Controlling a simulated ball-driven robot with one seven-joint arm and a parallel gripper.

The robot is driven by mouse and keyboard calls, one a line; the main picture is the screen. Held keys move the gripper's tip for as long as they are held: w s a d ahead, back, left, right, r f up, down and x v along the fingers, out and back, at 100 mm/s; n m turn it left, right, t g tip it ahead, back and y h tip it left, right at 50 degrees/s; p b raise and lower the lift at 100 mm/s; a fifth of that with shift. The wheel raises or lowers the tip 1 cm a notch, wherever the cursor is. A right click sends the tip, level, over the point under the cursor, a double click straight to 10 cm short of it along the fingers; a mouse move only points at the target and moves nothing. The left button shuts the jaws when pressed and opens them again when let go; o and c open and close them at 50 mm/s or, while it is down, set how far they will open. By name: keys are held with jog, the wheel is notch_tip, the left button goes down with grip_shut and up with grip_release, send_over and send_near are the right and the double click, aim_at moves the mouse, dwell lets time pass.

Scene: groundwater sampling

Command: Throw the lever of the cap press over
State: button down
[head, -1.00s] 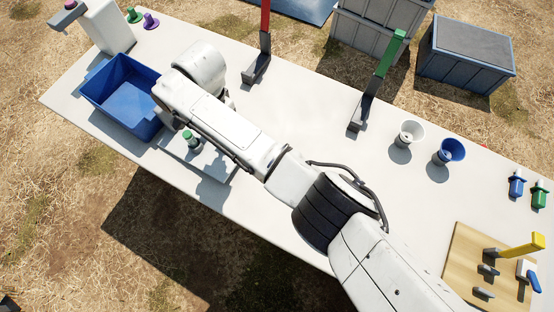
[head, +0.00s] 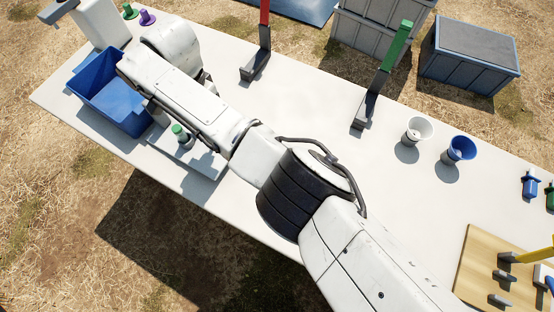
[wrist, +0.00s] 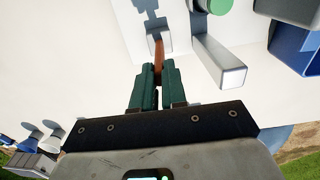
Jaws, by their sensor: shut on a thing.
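The cap press is the pale plate (head: 200,163) with a green-capped bottle (head: 180,134) on it, beside the blue bin. In the wrist view the green cap (wrist: 218,4) shows at the top, next to a pale grey upright post (wrist: 220,62). My gripper (wrist: 157,72) has dark green fingers, shut on a thin orange-brown bar, the press lever (wrist: 158,47). The lever's upper end lies against the pale base; its lower end is hidden between the fingers. In the head view my arm hides the gripper and the lever.
A blue bin (head: 95,105) stands just left of the press. A red-topped post (head: 264,20) and a green-topped post (head: 397,45) stand along the far table edge. A white cup (head: 418,130) and a blue cup (head: 460,149) are to the right. The middle of the table (head: 310,110) is clear.

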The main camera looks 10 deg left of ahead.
jog(key=shift+a, duration=0.1)
jog(key=shift+w+a+b, duration=0.15)
jog(key=shift+a+b, duration=0.15)
jog(key=shift+b, duration=0.35)
dwell(0.3)
jog(key=c, duration=1.1)
grip_release()
jog(key=r, duration=1)
jog(key=shift+w+a+r, duration=0.1)
jog(key=shift+a+r, duration=0.15)
jog(key=shift+r, duration=0.15)
